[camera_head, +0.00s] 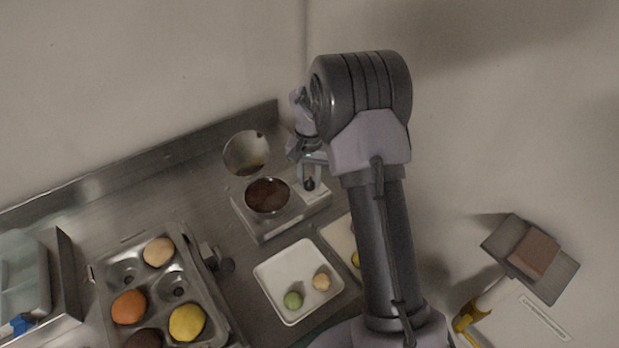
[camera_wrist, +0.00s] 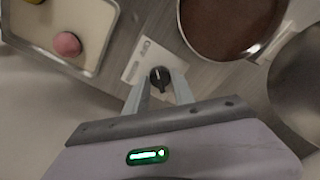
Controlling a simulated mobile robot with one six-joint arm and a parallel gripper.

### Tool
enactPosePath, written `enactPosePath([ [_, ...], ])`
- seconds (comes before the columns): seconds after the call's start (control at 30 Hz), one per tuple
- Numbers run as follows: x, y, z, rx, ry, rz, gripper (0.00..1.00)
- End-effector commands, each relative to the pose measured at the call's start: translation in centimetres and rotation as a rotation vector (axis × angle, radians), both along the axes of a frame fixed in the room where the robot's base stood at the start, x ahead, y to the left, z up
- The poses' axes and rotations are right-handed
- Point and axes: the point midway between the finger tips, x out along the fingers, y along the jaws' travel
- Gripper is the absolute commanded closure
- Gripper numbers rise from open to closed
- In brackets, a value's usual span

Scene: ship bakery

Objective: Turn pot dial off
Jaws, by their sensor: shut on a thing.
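The pot dial is a small black knob (camera_wrist: 160,76) on the light metal top of the pot unit (camera_head: 268,228). In the head view the dial (camera_head: 309,184) sits to the right of the pot of brown filling (camera_head: 267,196). My gripper (camera_wrist: 160,86) points down at the dial, with one finger on each side, and is shut on it. In the head view my gripper (camera_head: 309,175) is over the unit's right end. The pot (camera_wrist: 232,25) also shows there.
A round steel lid or bowl (camera_head: 246,152) is behind the pot. A white tray (camera_head: 267,275) with a green and a pale ball is in front. A muffin-type tray (camera_head: 105,290) with coloured balls is at left. A steel back edge (camera_head: 150,166) runs along the counter.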

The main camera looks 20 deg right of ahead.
Motion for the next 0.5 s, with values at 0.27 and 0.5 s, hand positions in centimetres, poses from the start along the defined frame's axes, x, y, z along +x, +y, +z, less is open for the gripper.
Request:
enactPosePath([
  [0.27, 0.01, 0.01, 0.02, 0.0, 0.0, -0.002, 1.0],
  [0.5, 0.0, 0.0, 0.01, 0.0, 0.0, -0.002, 0.48],
])
